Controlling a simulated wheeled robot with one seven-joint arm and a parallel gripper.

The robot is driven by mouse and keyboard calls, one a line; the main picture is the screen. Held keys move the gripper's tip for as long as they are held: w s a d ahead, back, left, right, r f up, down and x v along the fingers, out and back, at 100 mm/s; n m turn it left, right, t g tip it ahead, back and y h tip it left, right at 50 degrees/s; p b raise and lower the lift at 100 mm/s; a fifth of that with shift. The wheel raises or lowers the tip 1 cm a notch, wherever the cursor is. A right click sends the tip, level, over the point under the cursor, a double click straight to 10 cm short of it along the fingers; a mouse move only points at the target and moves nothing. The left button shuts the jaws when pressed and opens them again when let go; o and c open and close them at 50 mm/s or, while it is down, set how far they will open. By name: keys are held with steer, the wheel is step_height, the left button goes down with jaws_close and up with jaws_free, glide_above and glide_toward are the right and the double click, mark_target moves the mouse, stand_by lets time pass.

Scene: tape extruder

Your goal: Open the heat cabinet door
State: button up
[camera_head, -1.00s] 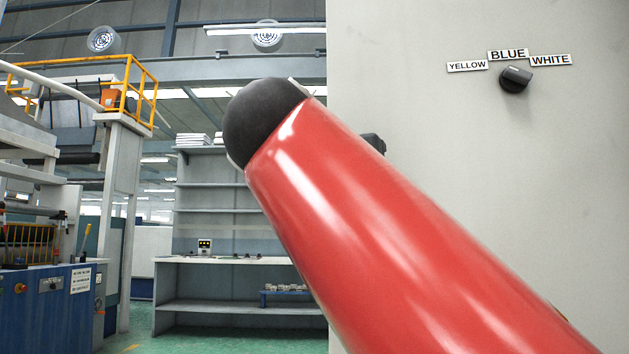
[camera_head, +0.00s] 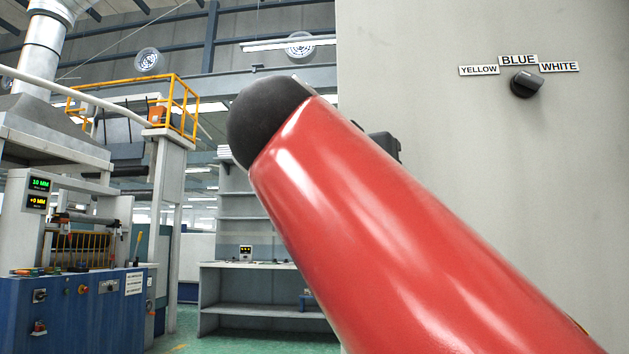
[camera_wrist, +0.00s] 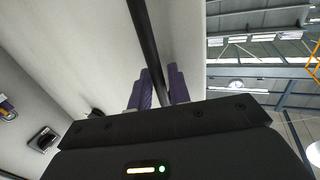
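A large pale panel (camera_head: 440,150), which looks like the cabinet, fills the right of the head view. In the wrist view, a pale flat surface (camera_wrist: 90,40), apparently the door, carries a long dark bar handle (camera_wrist: 145,35). My gripper (camera_wrist: 160,88) has purple fingers on both sides of this bar. They sit close against it and appear shut on it. In the head view my red arm hides the gripper and handle. I cannot tell how far the door stands open.
A black selector knob (camera_head: 526,84) sits under YELLOW, BLUE and WHITE labels on the panel. A blue machine (camera_head: 75,310) with displays stands at the left. A grey shelf bench (camera_head: 260,280) stands behind my arm. Green floor shows between them.

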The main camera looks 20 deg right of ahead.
steer(key=shift+o, duration=0.8)
steer(key=v, duration=0.7)
steer(key=shift+s+a+p, duration=0.3)
steer(key=shift+p, duration=0.1)
